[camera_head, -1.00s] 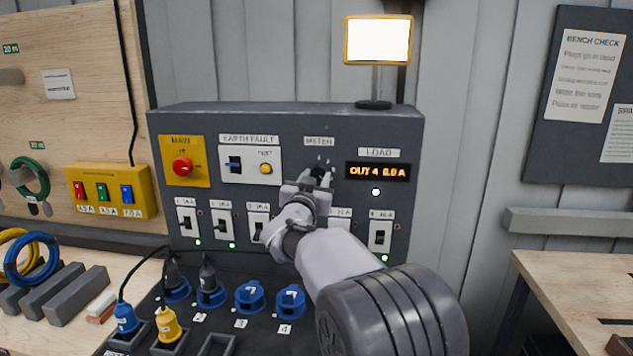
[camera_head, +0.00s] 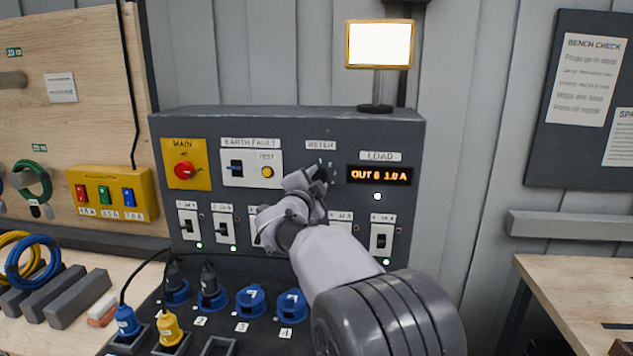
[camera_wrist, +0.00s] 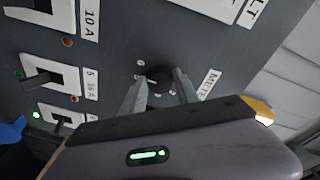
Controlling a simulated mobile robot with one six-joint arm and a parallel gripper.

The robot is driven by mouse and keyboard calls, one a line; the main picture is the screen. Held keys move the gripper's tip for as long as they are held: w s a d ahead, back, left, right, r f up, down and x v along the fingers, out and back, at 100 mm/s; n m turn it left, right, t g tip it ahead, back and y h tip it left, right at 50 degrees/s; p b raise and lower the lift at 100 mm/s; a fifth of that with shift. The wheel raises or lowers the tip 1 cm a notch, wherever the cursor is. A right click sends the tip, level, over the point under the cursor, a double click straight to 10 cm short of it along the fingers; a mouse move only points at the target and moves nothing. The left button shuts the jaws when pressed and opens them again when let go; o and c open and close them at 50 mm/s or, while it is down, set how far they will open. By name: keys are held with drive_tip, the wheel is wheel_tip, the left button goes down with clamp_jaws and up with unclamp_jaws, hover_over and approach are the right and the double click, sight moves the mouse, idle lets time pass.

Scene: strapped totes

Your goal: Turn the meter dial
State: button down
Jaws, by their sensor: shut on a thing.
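The meter dial (camera_wrist: 159,76) is a small dark round knob on the grey panel, with pale marks around it. In the wrist view my gripper (camera_wrist: 160,88) has one finger on each side of the dial and is shut on it. In the head view my gripper (camera_head: 319,172) is at the panel under the METER label (camera_head: 320,145) and hides most of the dial. The load display (camera_head: 380,176) right of it reads what looks like "OUT 0 1.0 A".
A row of black switches, including the rightmost one (camera_head: 382,237), sits below the dial, partly behind my arm. A red main knob (camera_head: 185,170) and the earth fault block (camera_head: 252,168) are to the left. Blue sockets (camera_head: 291,305) lie below.

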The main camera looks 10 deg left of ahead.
drive_tip(key=shift+r+m, duration=0.15)
drive_tip(key=shift+m, duration=1.35)
drive_tip(key=c, duration=0.9)
unclamp_jaws()
drive_tip(key=shift+s, duration=0.1)
drive_tip(key=s, duration=0.5)
drive_tip(key=s+a, duration=0.1)
drive_tip(key=s, duration=0.5)
drive_tip(key=s+a, duration=0.1)
drive_tip(key=s, duration=0.5)
drive_tip(key=shift+a+r+p, duration=0.2)
drive_tip(key=shift+r+p, duration=0.1)
drive_tip(key=shift+p, duration=0.1)
